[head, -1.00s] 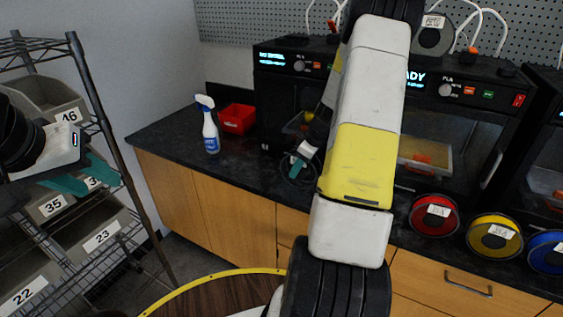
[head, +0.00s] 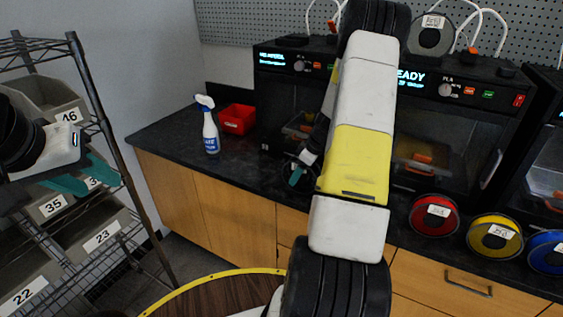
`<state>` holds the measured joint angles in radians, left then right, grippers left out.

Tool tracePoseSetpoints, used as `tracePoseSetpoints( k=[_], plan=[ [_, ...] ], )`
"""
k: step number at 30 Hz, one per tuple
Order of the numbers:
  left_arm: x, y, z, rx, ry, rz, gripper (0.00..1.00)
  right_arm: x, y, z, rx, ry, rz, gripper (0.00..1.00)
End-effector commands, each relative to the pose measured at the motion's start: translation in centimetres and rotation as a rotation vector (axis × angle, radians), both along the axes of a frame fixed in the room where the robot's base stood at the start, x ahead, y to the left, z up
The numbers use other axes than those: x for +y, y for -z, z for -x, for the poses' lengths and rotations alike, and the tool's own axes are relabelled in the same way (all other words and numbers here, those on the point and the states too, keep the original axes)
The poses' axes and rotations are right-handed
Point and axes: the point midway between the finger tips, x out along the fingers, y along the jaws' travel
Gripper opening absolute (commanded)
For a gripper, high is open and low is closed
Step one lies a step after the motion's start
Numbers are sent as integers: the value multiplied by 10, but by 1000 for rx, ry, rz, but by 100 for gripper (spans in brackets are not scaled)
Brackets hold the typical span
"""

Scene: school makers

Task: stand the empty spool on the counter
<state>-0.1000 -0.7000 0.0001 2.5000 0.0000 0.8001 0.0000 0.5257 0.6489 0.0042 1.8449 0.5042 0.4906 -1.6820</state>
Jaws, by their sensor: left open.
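My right gripper (head: 296,175) is low over the counter (head: 245,172), in front of the left printer. A teal fingertip shows, but the arm hides most of the gripper. A dark rounded shape is beside that fingertip; I cannot tell whether it is a spool or part of the gripper, or whether the jaws hold it. A dark grey spool with a white label (head: 432,40) is upright on top of the middle printer. I cannot tell whether it is empty. My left gripper (head: 86,176) is open, with teal fingers, in front of the shelf bins at the left.
A spray bottle (head: 210,128) and a red bin (head: 237,119) stand on the counter's left part. Red (head: 421,216), yellow (head: 480,236) and blue (head: 545,247) spools lean along the front right. Printers (head: 455,120) line the back. A round brown table (head: 205,298) is below.

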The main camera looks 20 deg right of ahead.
Motion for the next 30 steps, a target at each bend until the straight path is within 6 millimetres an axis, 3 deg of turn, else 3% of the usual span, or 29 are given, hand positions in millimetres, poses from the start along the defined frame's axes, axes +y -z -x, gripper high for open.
tracePoseSetpoints(
  k=[11, 14, 24, 30],
  plan=[
    [0, 0, 0, 0, 0, 0, 42, 0, -6, 0, -2, 0, 1, 62],
    [0, 0, 0, 0, 0, 0, 42, -4, -18, 3, -4, 0, 1, 62],
    [0, 0, 0, 0, 0, 0, 42, -22, -84, 24, -4, 1, 2, 62],
    [0, 0, 0, 0, 0, 0, 42, -28, -108, 33, -2, 1, 1, 62]
  ],
)
